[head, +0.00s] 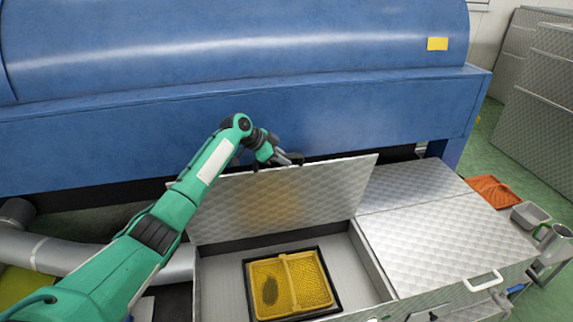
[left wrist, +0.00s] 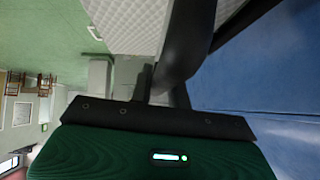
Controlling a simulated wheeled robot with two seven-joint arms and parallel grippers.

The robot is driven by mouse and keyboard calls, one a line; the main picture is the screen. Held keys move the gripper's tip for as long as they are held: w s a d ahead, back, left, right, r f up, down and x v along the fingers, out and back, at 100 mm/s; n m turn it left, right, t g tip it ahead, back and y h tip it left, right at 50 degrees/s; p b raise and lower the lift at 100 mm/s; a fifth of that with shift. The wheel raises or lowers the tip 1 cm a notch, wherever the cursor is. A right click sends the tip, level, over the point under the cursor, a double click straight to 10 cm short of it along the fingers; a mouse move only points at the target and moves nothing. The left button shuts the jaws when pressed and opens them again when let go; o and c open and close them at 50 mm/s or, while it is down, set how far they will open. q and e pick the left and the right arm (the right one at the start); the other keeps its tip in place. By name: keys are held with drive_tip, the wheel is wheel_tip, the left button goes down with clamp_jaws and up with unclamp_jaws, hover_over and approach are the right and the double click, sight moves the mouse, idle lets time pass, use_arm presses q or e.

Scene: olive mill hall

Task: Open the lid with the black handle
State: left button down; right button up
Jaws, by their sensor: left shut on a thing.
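The quilted metal lid (head: 330,195) stands raised, tilted up along the back of an open compartment in the metal cabinet. Its black handle (head: 300,159) is at the upper edge, mostly hidden behind my gripper. My left gripper (head: 283,158) reaches over from the left and is shut on the handle. In the left wrist view a dark curved bar (left wrist: 190,40), which looks like the handle, runs to the gripper's fingers (left wrist: 163,92). Inside the compartment is a yellow perforated basket (head: 305,268) in a black frame. My right gripper is not in view.
A closed quilted lid (head: 430,235) with a white handle (head: 482,281) lies to the right. A big blue machine (head: 250,110) stands close behind the raised lid. An orange tray (head: 493,190), a grey bin (head: 530,214) and a metal jug (head: 553,242) are at the far right.

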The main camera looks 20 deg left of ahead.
use_arm(q)
drive_tip(key=shift+w+a, duration=0.2)
drive_tip(key=shift+w, duration=0.05)
drive_tip(key=c, duration=1.3)
unclamp_jaws()
drive_tip(key=shift+a+r, duration=0.1)
drive_tip(key=b+v, duration=0.3)
drive_tip(key=v, duration=0.9)
drive_tip(key=shift+s+a+r, duration=0.1)
drive_tip(key=shift+r, duration=0.05)
drive_tip(key=shift+s+a+r, duration=0.25)
drive_tip(key=shift+r, duration=0.2)
